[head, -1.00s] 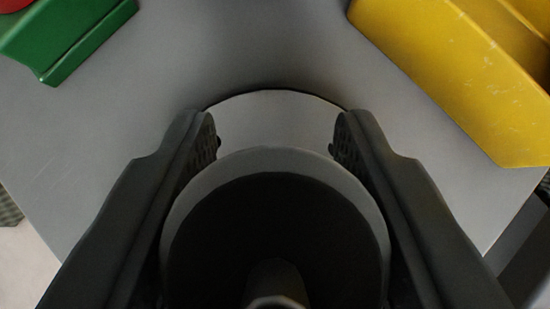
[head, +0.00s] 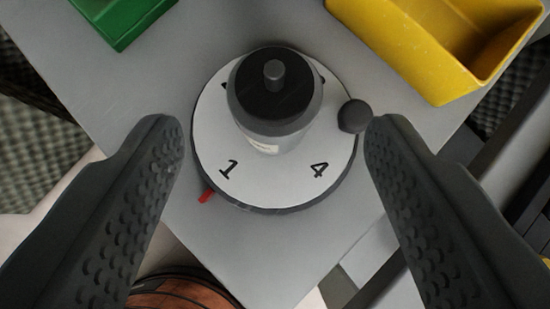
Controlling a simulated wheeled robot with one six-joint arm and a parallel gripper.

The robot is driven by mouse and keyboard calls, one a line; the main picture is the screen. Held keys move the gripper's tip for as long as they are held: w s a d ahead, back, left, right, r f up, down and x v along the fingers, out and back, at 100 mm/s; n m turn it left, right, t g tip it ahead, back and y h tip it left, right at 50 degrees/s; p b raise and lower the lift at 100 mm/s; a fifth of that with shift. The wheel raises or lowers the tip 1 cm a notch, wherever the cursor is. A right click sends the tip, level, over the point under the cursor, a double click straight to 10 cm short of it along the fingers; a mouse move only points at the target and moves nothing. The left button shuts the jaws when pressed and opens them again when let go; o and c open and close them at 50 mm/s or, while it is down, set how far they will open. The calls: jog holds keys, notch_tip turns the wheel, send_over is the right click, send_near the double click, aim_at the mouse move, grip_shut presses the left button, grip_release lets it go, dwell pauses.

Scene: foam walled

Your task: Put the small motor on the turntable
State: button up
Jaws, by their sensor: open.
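The small motor (head: 272,100) is a grey cylinder with a dark top and a short shaft. It stands upright on the turntable (head: 268,185), a white round disc with a dark rim, toward its far side. The numbers 1 and 4 show on the near part of the disc; the motor covers part of the far markings. A dark knob (head: 354,116) sits at the disc's right edge and a red pointer (head: 206,196) at its lower left. My gripper (head: 272,130) is open and empty, its fingers wide apart on either side and clear of the motor.
A green bin (head: 125,20) is at the upper left of the grey table (head: 160,75). A yellow bin (head: 425,55) is at the upper right. A round brown object (head: 185,292) shows below the table's near edge.

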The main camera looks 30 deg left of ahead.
jog(key=shift+v, duration=2.2)
jog(key=s+a+r+m+t+h, duration=0.1)
jog(key=s+r+t, duration=0.2)
jog(key=s, duration=0.7)
jog(key=s+a+r+m+t+h, duration=0.1)
jog(key=s+r+m+t, duration=0.1)
jog(key=s+r, duration=0.5)
jog(key=s+a+r+m+t+h, duration=0.2)
jog(key=s+r+t, duration=0.2)
jog(key=s, duration=1)
jog(key=shift+r, duration=0.45)
jog(key=shift+c, duration=0.4)
